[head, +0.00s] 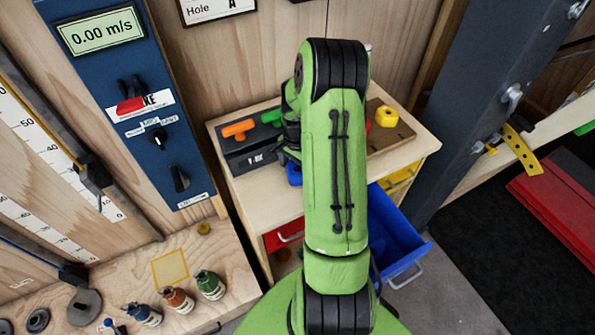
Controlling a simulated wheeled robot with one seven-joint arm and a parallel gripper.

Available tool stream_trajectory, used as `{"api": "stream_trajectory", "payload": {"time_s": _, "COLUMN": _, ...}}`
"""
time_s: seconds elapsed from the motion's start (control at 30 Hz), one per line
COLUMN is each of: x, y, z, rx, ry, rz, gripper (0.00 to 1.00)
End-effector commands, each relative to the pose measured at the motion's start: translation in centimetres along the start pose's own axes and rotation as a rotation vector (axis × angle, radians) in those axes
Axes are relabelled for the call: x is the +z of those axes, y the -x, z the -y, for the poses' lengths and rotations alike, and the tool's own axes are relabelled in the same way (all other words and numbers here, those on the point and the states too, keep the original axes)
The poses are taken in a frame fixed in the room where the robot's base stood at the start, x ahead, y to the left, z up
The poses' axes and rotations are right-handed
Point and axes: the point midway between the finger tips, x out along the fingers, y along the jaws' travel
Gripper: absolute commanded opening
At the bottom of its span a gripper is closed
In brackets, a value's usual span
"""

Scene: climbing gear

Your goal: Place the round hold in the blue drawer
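The blue drawer (408,240) is pulled open at the right front of the wooden cabinet (258,195), and its visible inside looks empty. My green arm hides its left part. A yellow rounded piece (387,116) sits on a brown board on the cabinet top, with a bit of red beside it. A blue piece (294,174) shows partly beside my arm. I cannot tell which piece is the round hold. My gripper (288,155) shows only as dark parts left of my arm, above the cabinet top near the blue piece. Its fingertips and anything between them are hidden.
A dark rack (250,158) with orange and green handles stands on the cabinet's left. A red drawer (284,236) and a yellow drawer (402,178) are in the cabinet. A grey post (480,90) stands at right.

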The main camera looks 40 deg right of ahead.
Motion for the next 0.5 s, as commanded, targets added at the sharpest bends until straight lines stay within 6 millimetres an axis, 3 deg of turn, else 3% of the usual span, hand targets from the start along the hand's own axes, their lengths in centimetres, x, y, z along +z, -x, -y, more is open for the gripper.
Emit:
{"api": "stream_trajectory", "payload": {"time_s": 0.03, "x": 0.0, "y": 0.01, "z": 0.01, "rx": 0.0, "ry": 0.0, "rz": 0.0, "gripper": 0.82}}
{"api": "stream_trajectory", "payload": {"time_s": 0.37, "x": 0.0, "y": 0.05, "z": 0.03, "rx": -0.001, "ry": 0.0, "rz": 0.0, "gripper": 0.33}}
{"api": "stream_trajectory", "payload": {"time_s": 0.5, "x": 0.0, "y": 0.09, "z": 0.03, "rx": -0.001, "ry": 0.0, "rz": 0.0, "gripper": 0.32}}
